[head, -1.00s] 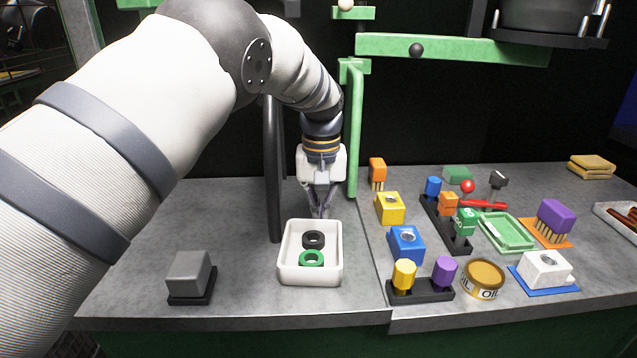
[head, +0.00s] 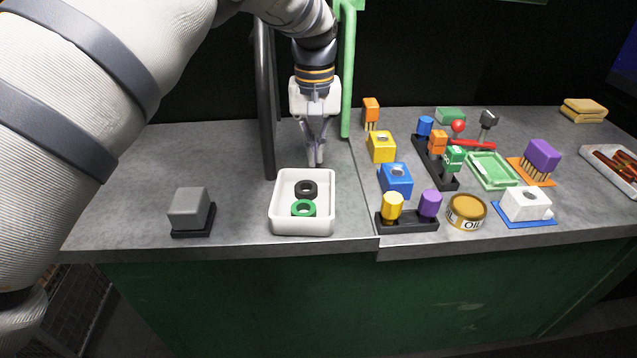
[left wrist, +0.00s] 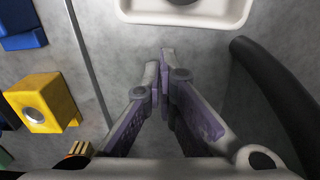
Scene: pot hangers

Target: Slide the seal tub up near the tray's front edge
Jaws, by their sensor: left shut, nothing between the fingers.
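The seal tub (head: 272,212) is a white open tub holding a black ring (head: 306,189) and a green ring (head: 304,208). It stands on the grey worktop close to its front edge (head: 330,245). I see no separate tray under it. My left gripper (head: 316,164) points down, shut and empty, just behind the tub's far wall. In the left wrist view the shut fingertips (left wrist: 166,54) are near the tub's rim (left wrist: 185,18); whether they touch it I cannot tell. My right gripper is not in view.
A grey block on a dark base (head: 190,210) stands left of the tub. A dark post (head: 266,110) and a green post (head: 348,80) rise near my left gripper. Blue (head: 396,180) and yellow (head: 381,147) blocks stand to the right, across a seam.

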